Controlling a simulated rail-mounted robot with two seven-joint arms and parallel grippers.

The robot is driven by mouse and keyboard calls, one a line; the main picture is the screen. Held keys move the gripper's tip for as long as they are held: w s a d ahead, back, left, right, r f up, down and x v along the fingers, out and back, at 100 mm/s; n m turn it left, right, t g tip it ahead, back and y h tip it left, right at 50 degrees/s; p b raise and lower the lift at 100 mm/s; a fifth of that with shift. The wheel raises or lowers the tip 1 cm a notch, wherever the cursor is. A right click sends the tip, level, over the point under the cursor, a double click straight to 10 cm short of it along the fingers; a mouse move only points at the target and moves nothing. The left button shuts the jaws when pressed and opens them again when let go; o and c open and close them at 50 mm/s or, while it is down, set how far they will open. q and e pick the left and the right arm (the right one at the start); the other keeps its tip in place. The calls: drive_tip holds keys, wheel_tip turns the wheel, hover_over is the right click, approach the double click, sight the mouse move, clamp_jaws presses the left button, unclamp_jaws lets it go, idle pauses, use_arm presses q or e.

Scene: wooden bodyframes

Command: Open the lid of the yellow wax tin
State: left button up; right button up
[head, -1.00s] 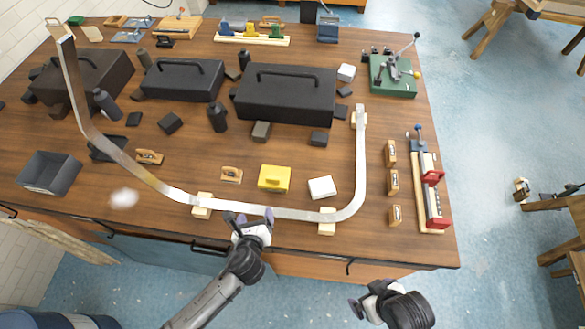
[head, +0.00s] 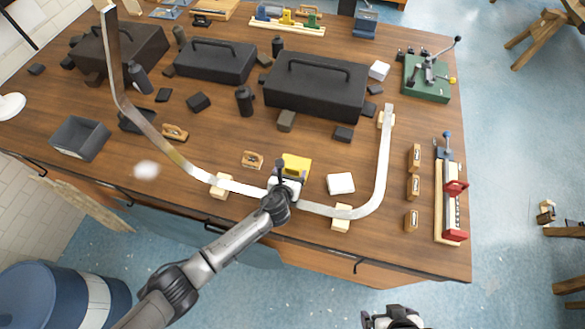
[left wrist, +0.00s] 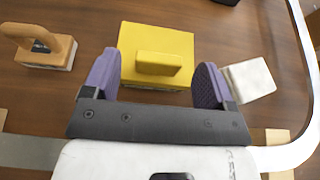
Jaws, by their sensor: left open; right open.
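The yellow wax tin (head: 296,165) stands on the wooden table, just inside the long curved metal strip. In the left wrist view the tin (left wrist: 130,55) has a flat yellow top with a raised yellow handle (left wrist: 158,64). My left gripper (head: 284,168) is over the strip at the tin's near side. In the left wrist view its two purple fingertips (left wrist: 156,75) are apart, one toward each side of the tin's near part, with the handle between them in the picture. Whether they touch the tin cannot be told. My right gripper (head: 393,318) is at the bottom edge, away from the table, only partly visible.
The curved metal strip (head: 250,189) rests on pale wooden blocks around the tin. A white block (head: 340,184) is right of the tin and a wooden-handled block (head: 252,160) left. Black toolboxes (head: 316,88) stand behind.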

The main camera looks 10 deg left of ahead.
sight(292, 169)
use_arm(q)
drive_tip(key=shift+b+x, duration=0.35)
drive_tip(key=shift+x, duration=1.15)
drive_tip(key=shift+c, duration=0.2)
